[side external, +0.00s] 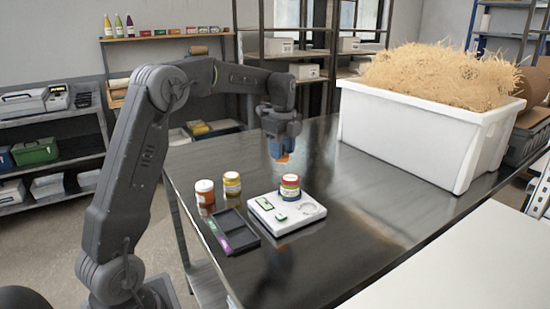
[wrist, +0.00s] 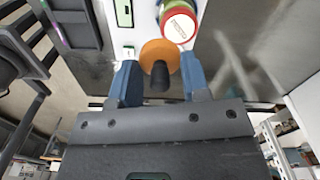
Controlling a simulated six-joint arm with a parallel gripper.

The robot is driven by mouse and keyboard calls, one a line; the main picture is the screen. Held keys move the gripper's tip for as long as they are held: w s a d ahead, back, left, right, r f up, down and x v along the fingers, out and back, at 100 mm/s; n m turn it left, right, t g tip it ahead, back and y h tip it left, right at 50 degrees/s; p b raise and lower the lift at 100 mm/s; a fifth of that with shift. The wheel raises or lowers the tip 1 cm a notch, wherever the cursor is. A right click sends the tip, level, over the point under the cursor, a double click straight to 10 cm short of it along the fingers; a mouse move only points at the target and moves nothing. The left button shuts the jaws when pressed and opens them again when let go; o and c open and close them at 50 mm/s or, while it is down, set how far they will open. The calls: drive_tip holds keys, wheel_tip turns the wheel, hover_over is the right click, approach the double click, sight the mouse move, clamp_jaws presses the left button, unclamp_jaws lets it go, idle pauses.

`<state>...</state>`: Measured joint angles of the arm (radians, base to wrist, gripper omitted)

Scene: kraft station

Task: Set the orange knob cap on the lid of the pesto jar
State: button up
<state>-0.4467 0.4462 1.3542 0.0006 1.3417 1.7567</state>
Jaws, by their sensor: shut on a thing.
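My gripper (side external: 282,152) is shut on the orange knob cap (side external: 284,158) and holds it in the air above the table. In the wrist view, the round orange cap (wrist: 160,52) with its dark knob sits between the two blue fingers of my gripper (wrist: 160,70). A jar with a red-rimmed lid (side external: 290,187) stands upright on a white scale, below the cap and apart from it. Its lid, with a pale round label, shows in the wrist view (wrist: 179,24), beside a green edge. I take it for the pesto jar; its label is too small to read.
The white scale (side external: 264,213) has a small display and a round ring mark. An orange jar (side external: 205,195) and a yellow jar (side external: 232,184) stand left of it. A dark tray (side external: 237,240) lies in front. A large white bin of straw (side external: 415,135) stands at right.

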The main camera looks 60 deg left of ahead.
drive_tip(key=w, duration=0.2)
hover_over(291, 178)
drive_tip(key=shift+f, duration=2.45)
drive_tip(key=shift+f, duration=0.7)
idle(0.5)
drive_tip(key=o, duration=1)
drive_tip(key=shift+o, duration=0.2)
wheel_tip(291, 178, up, 8)
idle(0.4)
drive_tip(key=shift+s, duration=0.1)
